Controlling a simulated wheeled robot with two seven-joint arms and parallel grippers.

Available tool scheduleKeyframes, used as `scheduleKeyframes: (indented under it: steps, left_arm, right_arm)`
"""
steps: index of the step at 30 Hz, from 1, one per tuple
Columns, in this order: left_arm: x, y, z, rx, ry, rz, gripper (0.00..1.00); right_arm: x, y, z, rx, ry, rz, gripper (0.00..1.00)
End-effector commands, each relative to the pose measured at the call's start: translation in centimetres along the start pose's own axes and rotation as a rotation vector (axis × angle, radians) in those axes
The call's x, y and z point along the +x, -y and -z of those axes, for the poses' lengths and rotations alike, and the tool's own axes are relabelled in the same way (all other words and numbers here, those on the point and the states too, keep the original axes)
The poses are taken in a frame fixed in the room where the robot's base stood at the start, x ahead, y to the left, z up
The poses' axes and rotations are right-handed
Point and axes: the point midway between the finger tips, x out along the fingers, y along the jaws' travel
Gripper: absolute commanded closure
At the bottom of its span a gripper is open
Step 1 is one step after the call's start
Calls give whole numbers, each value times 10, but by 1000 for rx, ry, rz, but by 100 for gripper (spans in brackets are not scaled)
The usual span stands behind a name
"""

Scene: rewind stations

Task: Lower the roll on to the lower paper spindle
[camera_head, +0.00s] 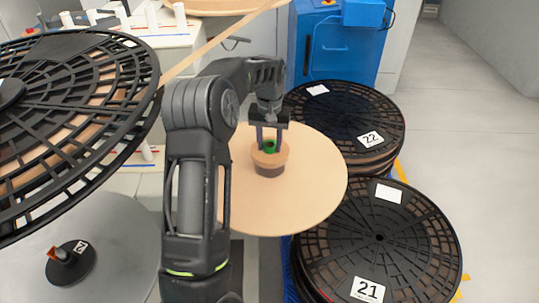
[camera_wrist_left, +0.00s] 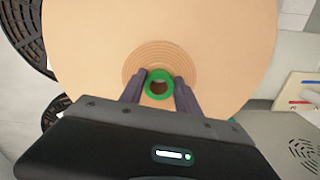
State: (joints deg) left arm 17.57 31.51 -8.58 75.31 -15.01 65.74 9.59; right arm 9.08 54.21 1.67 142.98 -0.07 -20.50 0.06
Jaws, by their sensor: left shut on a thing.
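The roll (camera_head: 315,187) is a wide flat tan disc with a small stepped hub and a green core (camera_head: 269,146). My left gripper (camera_head: 269,148) is over its middle, with its fingers shut on the green core. In the left wrist view the roll (camera_wrist_left: 215,45) fills much of the picture, and the two fingers of my left gripper (camera_wrist_left: 160,82) stand either side of the green core (camera_wrist_left: 160,75). The roll appears held in the air. I cannot make out the lower paper spindle; the roll or my arm may hide it. My right gripper is not in view.
A large black slatted reel (camera_head: 105,62) stands close at the left. Black reels marked 22 (camera_head: 350,115) and 21 (camera_head: 425,240) lie stacked at the right. A blue cabinet (camera_head: 335,55) is behind. A small black disc with an orange peg (camera_head: 70,268) is lower left. Floor at the far right is clear.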

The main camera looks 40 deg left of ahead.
Motion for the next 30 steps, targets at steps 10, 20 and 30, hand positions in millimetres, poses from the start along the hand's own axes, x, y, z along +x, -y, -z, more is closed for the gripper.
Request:
scheduleKeyframes:
  steps: [10,20,30]
  left_arm:
    - [19,1,1,-1,0,1,100]
    - [49,1,2,0,-6,1,100]
    - [49,1,1,0,-4,1,43]
  right_arm:
    - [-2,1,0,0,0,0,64]
    - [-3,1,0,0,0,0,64]
    - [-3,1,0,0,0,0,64]
